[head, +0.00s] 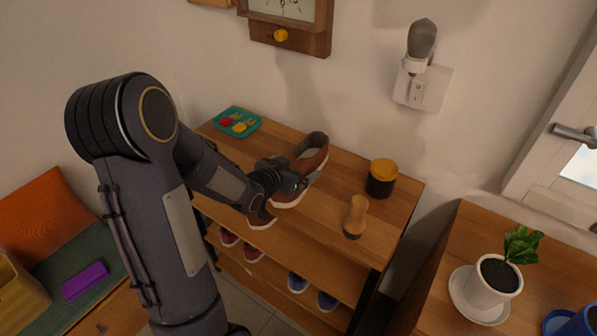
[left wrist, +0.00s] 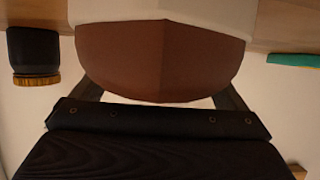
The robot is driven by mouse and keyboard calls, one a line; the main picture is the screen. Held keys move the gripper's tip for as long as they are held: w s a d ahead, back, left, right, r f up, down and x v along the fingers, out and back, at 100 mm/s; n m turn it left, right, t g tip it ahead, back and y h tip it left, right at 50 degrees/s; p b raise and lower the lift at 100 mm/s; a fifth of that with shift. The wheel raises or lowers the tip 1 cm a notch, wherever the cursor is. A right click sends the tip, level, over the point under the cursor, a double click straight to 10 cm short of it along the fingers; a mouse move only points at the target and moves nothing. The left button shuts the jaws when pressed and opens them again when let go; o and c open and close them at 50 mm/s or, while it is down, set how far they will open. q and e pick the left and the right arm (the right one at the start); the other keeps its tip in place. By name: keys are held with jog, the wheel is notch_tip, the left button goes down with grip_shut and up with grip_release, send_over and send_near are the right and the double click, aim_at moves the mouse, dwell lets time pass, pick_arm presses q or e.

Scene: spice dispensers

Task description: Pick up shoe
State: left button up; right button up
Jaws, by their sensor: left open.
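A brown shoe (head: 312,158) with a pale sole and grey lining is on the top of the wooden shelf unit (head: 335,212). Another brown, pale-soled part (head: 262,219) shows near the front edge below my arm; I cannot tell if it belongs to a second shoe. My left gripper (head: 291,186) is at the shoe and hides part of it. In the left wrist view, the brown end of the shoe (left wrist: 160,62) lies between the two spread fingers, with its pale sole at the top of the picture. The left gripper is open. My right gripper is not in view.
A black jar with an orange lid (head: 381,178) and a wooden grinder (head: 355,216) stand to the right on the shelf top. A teal tray (head: 237,122) lies at the back left. More shoes sit on lower shelves. A potted plant (head: 494,281) stands on the right-hand cabinet.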

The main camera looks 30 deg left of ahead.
pick_arm(q)
jog(key=c, duration=1.1)
jog(key=shift+c, duration=0.5)
jog(key=shift+r, duration=0.1)
